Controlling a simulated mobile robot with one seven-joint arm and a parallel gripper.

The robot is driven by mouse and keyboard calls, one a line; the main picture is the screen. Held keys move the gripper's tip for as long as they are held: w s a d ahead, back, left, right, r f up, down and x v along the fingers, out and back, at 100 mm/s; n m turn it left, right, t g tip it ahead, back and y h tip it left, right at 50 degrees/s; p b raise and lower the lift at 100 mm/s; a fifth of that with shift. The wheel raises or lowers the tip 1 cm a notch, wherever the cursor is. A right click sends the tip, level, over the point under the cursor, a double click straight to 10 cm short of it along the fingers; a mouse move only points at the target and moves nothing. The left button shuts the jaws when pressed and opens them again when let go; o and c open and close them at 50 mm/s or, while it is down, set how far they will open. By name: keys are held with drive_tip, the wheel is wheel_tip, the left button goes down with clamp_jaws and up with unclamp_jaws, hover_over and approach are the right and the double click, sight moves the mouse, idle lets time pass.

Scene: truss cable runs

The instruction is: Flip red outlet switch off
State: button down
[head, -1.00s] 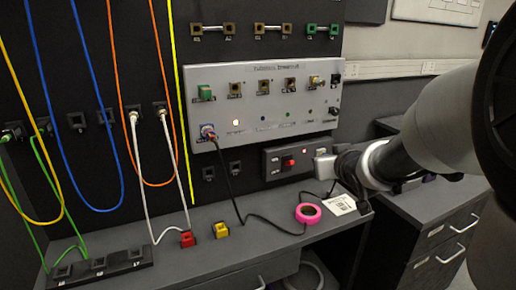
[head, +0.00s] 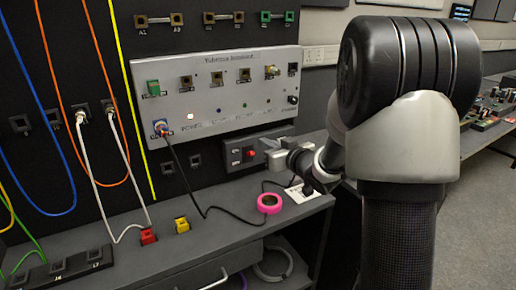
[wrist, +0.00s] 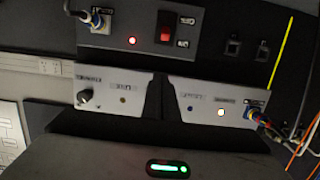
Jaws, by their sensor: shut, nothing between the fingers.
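The red outlet switch (head: 251,154) sits on a dark outlet box (head: 233,158) low on the wall panel, under the grey instrument panel. In the wrist view the red switch (wrist: 166,27) is at the top, with a lit red light (wrist: 131,40) beside it and a cable plug (wrist: 99,20) to its left. I cannot tell which side of the rocker is pressed. My gripper (head: 269,144) is shut and empty, just right of the switch in the head view. In the wrist view its dark fingers (wrist: 159,92) point toward the switch, and contact cannot be told.
The grey instrument panel (head: 215,88) with knobs and sockets is above the outlet box. A black cable (head: 182,170) hangs from it to the desk. A pink tape roll (head: 270,203) and yellow (head: 182,225) and red (head: 148,236) connectors sit on the desk.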

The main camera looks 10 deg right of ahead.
sight(251, 138)
drive_tip(key=b+x, duration=0.1)
drive_tip(key=x, duration=0.8)
drive_tip(key=shift+w+a+f, duration=0.15)
drive_tip(key=shift+w+a, duration=0.05)
drive_tip(key=shift+w, duration=0.15)
drive_tip(key=f, duration=0.1)
drive_tip(key=s+f+b, duration=0.1)
drive_tip(key=f, duration=0.1)
drive_tip(key=shift+s+d, duration=0.3)
drive_tip(key=shift+d, duration=0.05)
drive_tip(key=shift+s+f, duration=0.15)
drive_tip(key=shift+s, duration=0.05)
